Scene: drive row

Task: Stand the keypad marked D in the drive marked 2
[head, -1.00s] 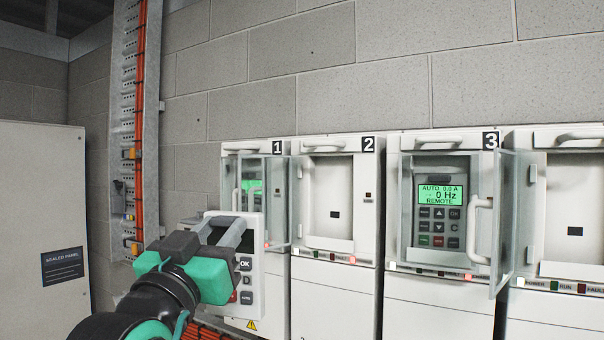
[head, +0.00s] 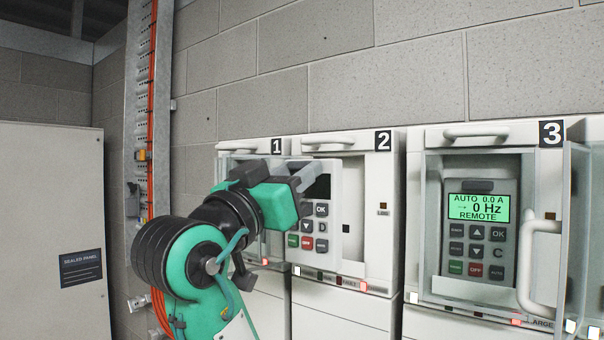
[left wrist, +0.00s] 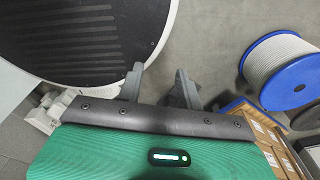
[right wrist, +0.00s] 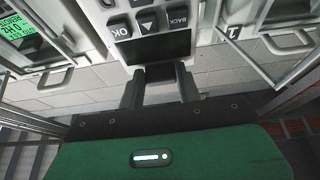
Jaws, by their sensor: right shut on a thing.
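My right gripper (head: 300,180) is shut on the grey handle at the top of the white keypad marked D (head: 320,222). The keypad is upright, its screen dark, in front of the open bay of the drive marked 2 (head: 378,220). It covers most of that bay; I cannot tell whether it touches the pocket. In the right wrist view the fingers (right wrist: 160,88) clasp the handle below the dark screen of the keypad (right wrist: 150,22). My left gripper (left wrist: 160,90) is open and empty in the left wrist view, above the floor.
The drive marked 1 (head: 230,152) has a clear door standing open beside the keypad. A sealed panel (head: 50,210) stands left. A blue cable reel (left wrist: 280,70) stands on the floor.

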